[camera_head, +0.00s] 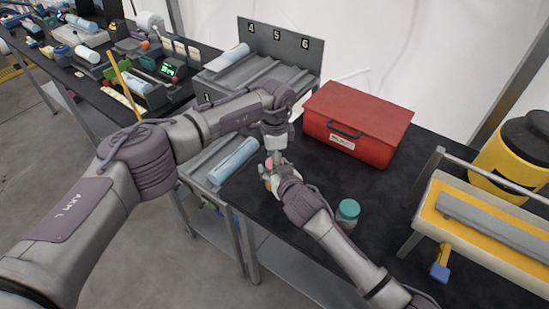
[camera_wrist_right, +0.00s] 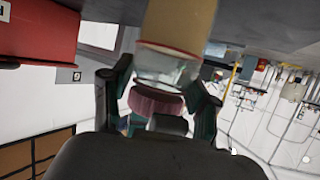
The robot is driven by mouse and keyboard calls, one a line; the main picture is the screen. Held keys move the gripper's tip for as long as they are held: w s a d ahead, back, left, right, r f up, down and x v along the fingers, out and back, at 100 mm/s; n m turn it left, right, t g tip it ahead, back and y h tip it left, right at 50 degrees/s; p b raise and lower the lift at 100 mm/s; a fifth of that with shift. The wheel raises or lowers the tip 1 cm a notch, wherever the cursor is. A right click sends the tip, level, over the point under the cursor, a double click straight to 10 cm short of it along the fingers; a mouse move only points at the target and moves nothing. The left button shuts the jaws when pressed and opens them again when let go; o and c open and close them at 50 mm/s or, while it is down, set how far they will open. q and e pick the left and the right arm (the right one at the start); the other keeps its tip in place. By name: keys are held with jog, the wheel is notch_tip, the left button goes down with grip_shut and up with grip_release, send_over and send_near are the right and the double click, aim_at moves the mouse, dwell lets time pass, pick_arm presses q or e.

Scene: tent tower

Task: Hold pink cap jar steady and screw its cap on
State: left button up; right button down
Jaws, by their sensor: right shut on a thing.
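The pink cap jar stands at the front-left of the dark table in the head view, mostly hidden by my grippers. Its pink cap (camera_head: 269,163) shows there, and the cap (camera_wrist_right: 156,102) also shows in the right wrist view, which is upside down. The jar's tan body (camera_wrist_right: 180,22) and clear upper part (camera_wrist_right: 166,66) show there too. My right gripper (camera_head: 275,180) reaches in from the lower right and is shut on the jar. My left gripper (camera_head: 276,154) points down just above the cap; its fingers are too small to read. Whether the cap is seated is unclear.
A red toolbox (camera_head: 358,122) stands behind the jar. A green-capped jar (camera_head: 347,212) stands to the right, near my right forearm. A numbered rack (camera_head: 280,48) with pale blue rolls is at the left. A yellow-framed fixture (camera_head: 485,235) is at the right.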

pick_arm(q)
jog(key=c, duration=1)
jog(key=m, duration=0.3)
jog(key=o, duration=1.3)
jog(key=shift+r, duration=2.3)
